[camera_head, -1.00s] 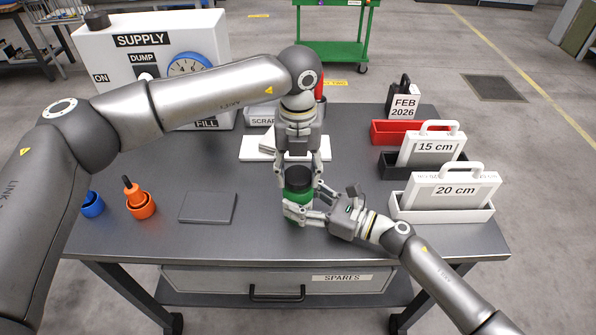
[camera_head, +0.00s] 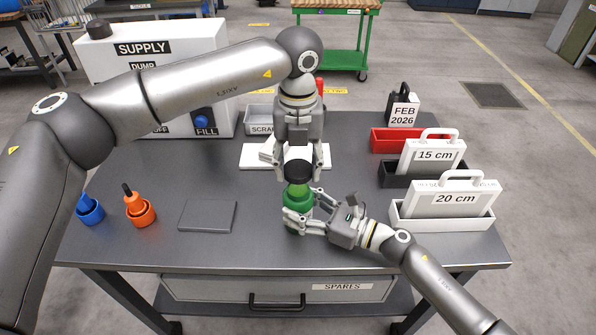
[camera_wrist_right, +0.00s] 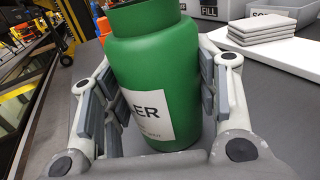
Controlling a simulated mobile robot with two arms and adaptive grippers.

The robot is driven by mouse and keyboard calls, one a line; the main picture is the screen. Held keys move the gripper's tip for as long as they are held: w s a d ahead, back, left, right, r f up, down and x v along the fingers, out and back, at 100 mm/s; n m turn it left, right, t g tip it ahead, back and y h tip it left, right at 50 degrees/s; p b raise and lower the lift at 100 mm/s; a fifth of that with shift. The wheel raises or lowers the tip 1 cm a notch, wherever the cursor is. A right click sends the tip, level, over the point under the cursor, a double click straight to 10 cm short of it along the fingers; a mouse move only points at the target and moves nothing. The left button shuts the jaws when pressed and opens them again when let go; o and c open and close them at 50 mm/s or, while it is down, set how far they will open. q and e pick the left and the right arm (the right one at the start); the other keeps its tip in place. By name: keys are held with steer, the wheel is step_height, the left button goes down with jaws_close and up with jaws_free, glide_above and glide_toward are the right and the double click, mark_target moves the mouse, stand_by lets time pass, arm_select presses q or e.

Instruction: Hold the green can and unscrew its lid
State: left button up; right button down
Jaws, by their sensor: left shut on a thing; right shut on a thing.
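My right gripper (camera_head: 304,206) is shut around the can's body from the right and front. In the right wrist view the green can (camera_wrist_right: 158,70) stands between both finger pads, its white label partly hidden and its top cut off by the picture edge. My left gripper (camera_head: 299,172) points down and is shut on the black lid (camera_head: 298,168). The lid is above the neck; I cannot tell whether it is fully clear of it.
A stack of white plates (camera_head: 257,157) lies behind the can. A grey flat block (camera_head: 207,216), an orange cup (camera_head: 141,213) and a blue cup (camera_head: 90,212) are on the left. White holder (camera_head: 442,218), with a 20 cm case, is on the right. The front table strip is clear.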

steer(key=shift+c, duration=2.2)
jaws_free()
steer(key=shift+d, duration=0.1)
